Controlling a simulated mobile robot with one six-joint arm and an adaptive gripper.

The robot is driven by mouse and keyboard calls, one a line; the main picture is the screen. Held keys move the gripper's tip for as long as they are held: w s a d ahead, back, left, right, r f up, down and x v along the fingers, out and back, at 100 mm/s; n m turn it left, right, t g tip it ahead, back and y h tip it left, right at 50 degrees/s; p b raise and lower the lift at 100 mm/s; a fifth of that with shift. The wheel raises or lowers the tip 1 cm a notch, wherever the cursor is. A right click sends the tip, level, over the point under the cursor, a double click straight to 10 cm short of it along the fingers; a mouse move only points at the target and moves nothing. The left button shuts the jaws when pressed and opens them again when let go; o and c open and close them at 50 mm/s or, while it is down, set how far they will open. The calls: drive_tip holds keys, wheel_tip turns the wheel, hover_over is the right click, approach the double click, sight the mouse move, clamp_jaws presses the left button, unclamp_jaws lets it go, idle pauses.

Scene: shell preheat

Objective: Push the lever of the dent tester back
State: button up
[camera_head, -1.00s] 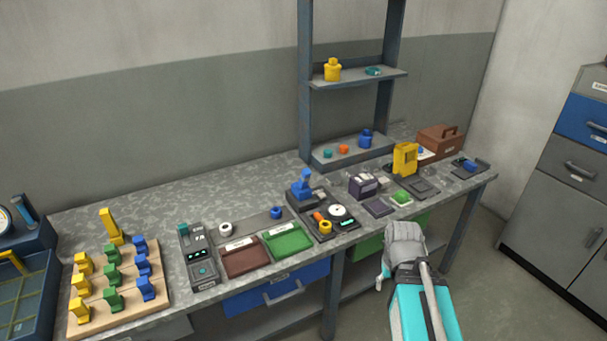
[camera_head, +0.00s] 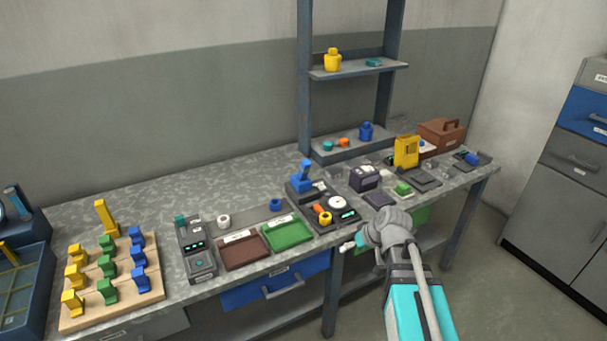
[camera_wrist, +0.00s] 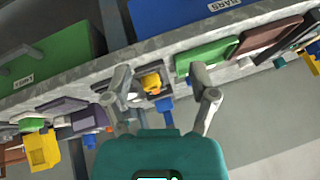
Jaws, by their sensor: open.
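A dark station (camera_head: 332,214) on the bench's front half carries a white dial, an orange part, a yellow ring and a small lit display. A blue upright piece (camera_head: 302,177) on a dark base stands just behind it. I cannot tell for sure which device is the dent tester, or which part is its lever. My gripper (camera_head: 352,243) is in front of the bench edge, apart from the station. In the wrist view, the open, empty fingers (camera_wrist: 164,88) frame the yellow ring (camera_wrist: 152,82) and the blue piece (camera_wrist: 165,108) beyond.
A green tray (camera_head: 288,233) and a brown tray (camera_head: 243,250) lie left of the station. A dark purple box (camera_head: 364,178) and a yellow device (camera_head: 405,152) stand to its right. A shelf (camera_head: 352,145) rises behind. A pegboard with coloured blocks (camera_head: 105,272) sits far left.

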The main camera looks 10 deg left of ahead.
drive_tip(key=w+a+r+n+t+y+b, duration=0.2)
drive_tip(key=w+a+n+t+y+b, duration=0.15)
drive_tip(key=w+a, duration=0.55)
drive_tip(key=m+t+y+b, duration=0.2)
drive_tip(key=t+b, duration=0.4)
drive_tip(key=t, duration=0.2)
approach(307, 169)
drive_tip(key=shift+n+h+v, duration=0.25)
drive_tip(key=shift+v, duration=0.75)
drive_tip(key=shift+a, duration=0.1)
drive_tip(key=x, duration=1.3)
drive_tip(key=shift+w+a, duration=0.25)
drive_tip(key=shift+w, duration=0.05)
drive_tip(key=shift+c, duration=0.2)
clamp_jaws()
